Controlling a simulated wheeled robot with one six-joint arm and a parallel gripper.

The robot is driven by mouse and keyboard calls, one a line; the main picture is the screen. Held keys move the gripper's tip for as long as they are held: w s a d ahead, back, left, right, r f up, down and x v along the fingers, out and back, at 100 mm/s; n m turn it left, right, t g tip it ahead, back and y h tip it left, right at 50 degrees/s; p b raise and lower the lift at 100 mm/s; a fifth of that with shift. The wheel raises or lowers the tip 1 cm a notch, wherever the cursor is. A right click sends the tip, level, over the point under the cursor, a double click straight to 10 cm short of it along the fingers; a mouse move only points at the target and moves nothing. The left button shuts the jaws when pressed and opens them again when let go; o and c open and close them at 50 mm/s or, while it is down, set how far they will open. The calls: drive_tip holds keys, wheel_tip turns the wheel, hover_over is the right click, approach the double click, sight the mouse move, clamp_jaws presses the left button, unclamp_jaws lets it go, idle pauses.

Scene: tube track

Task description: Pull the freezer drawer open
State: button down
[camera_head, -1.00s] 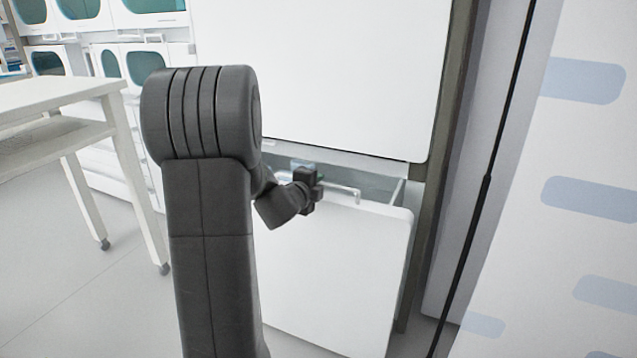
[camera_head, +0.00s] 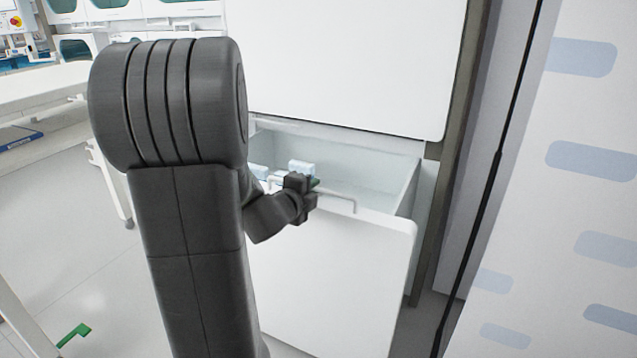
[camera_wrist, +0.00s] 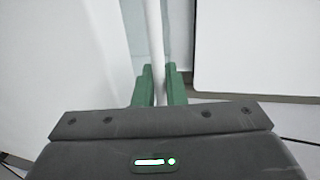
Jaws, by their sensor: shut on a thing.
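The freezer drawer (camera_head: 345,275) is a white front below a white upper door, and it stands partly pulled out. Its open top shows a pale interior with a few small white and blue items (camera_head: 302,168) inside. A thin bar handle (camera_head: 340,196) runs along the top of the drawer front. My gripper (camera_head: 312,186) is shut on this handle. In the wrist view the green fingers of my gripper (camera_wrist: 160,86) are on both sides of the white handle bar (camera_wrist: 155,40). My arm hides the left part of the drawer.
The white upper freezer door (camera_head: 350,65) is shut above the drawer. A wall panel with pale blue marks (camera_head: 590,160) stands close on the right. A white table (camera_head: 45,90) is at the left. Floor is clear between the table and my arm, apart from a green object (camera_head: 75,334).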

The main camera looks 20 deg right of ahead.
drive_tip(key=f+v, duration=0.1)
drive_tip(key=v, duration=0.7)
drive_tip(key=shift+s+a+f, duration=0.2)
drive_tip(key=shift+a+f, duration=0.1)
drive_tip(key=c, duration=1.6)
unclamp_jaws()
drive_tip(key=shift+c, duration=0.2)
drive_tip(key=p+v, duration=0.3)
drive_tip(key=v, duration=1)
drive_tip(key=shift+s+a+r+p, duration=0.15)
drive_tip(key=shift+s+a+p, duration=0.05)
drive_tip(key=shift+a+p, duration=0.15)
drive_tip(key=shift+w+d, duration=0.1)
drive_tip(key=shift+d, duration=0.1)
